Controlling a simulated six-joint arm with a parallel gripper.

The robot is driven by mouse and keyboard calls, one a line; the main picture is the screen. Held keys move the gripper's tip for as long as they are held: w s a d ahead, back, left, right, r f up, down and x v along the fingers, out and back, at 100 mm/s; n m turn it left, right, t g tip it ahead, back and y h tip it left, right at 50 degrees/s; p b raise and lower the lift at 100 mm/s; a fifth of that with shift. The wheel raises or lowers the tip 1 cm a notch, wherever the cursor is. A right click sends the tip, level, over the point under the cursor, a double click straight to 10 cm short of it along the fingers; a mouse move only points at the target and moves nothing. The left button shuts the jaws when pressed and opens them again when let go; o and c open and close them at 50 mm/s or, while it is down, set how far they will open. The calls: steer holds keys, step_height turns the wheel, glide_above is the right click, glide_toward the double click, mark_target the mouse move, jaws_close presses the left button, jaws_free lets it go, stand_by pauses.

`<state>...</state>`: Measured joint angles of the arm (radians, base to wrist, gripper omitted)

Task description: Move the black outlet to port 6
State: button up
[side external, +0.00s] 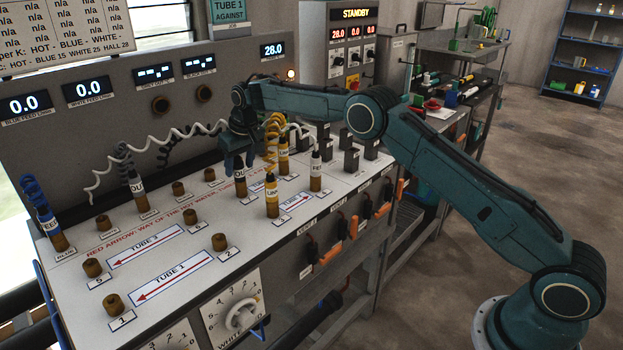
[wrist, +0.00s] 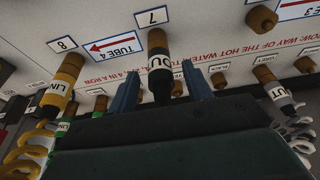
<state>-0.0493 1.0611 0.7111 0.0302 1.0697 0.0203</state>
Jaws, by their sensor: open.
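The black outlet (side external: 240,184) is a dark plug with a white "OU" label, standing upright on the port marked 7 (wrist: 151,17). In the wrist view the black outlet (wrist: 159,62) stands between my two blue fingers. My gripper (side external: 239,163) is open around its upper part, with a finger on each side (wrist: 160,92).
A yellow plug (wrist: 62,80) with a coiled hose sits on port 8. Another OUT plug (side external: 136,187) and a blue-hose plug (side external: 50,230) are left. Several bare ports dot the bench.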

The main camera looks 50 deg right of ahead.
steer(key=shift+x, duration=1.4)
jaws_close()
